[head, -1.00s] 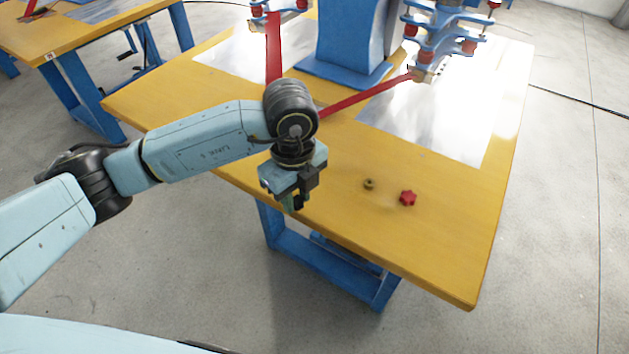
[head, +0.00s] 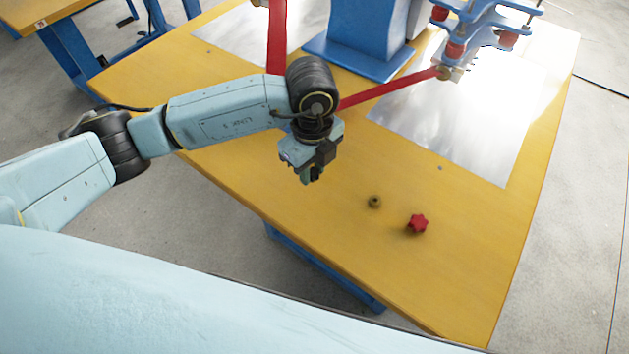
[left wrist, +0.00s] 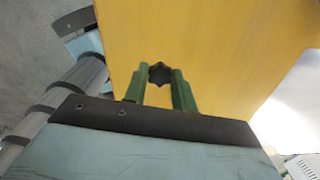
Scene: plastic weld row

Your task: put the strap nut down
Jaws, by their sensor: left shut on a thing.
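My left gripper (head: 312,177) is over the near left part of the yellow table (head: 330,245), pointing down. In the left wrist view its two green fingers (left wrist: 160,82) are shut on a dark, star-shaped piece (left wrist: 159,73), which I take to be the strap nut. The fingers hide its sides, and in the head view it can hardly be told from the fingertips. The gap between it and the table top cannot be judged well. My right gripper is not in view.
A small brass-coloured nut (head: 375,202) and a red star knob (head: 417,223) lie on the table, right of the gripper. Behind stand a blue machine base (head: 360,55), red bars (head: 390,89) and a shiny metal sheet (head: 450,130). Bare table lies in front.

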